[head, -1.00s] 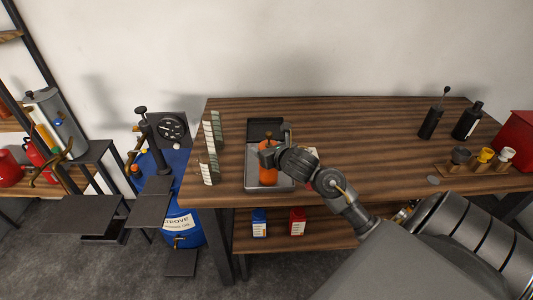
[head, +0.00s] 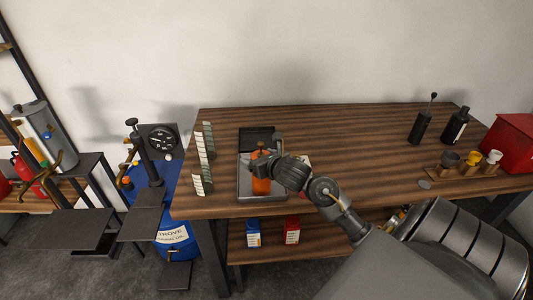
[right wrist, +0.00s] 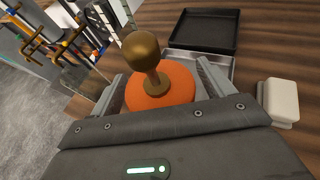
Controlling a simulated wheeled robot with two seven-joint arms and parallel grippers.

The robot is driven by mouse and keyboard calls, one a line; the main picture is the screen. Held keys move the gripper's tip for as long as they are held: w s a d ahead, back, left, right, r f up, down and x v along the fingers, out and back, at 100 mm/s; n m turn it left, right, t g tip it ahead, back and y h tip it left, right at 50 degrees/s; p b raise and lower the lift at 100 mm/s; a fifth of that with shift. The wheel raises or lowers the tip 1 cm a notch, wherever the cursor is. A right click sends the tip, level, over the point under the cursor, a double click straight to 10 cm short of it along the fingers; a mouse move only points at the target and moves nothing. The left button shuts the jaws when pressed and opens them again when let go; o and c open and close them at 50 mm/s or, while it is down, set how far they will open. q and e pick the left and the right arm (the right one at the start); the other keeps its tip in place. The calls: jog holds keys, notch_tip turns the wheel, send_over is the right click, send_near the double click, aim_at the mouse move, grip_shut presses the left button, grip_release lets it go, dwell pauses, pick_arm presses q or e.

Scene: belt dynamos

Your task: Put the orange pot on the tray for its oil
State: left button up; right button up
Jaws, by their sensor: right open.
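The orange pot (head: 261,185) has a brass knob on top, also seen in the right wrist view (right wrist: 146,52). It stands upright in the front part of a grey metal tray (head: 244,192) on the wooden bench. A black tray (head: 257,140) lies just behind the grey one. My right gripper (head: 262,166) is open at the pot. In the right wrist view its fingers (right wrist: 160,88) lie on either side of the pot's orange top. The pot's lower part is hidden there. My left gripper is not in view.
Striped cards (head: 203,170) stand left of the tray. A white block (right wrist: 282,101) lies right of it. Dark bottles (head: 454,127), small cups on a wooden rack (head: 470,168) and a red box (head: 512,142) are at the bench's right. The bench middle-right is clear.

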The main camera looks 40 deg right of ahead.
jog(key=v, duration=1.2)
jog(key=shift+p, duration=0.4)
jog(key=shift+f, duration=0.1)
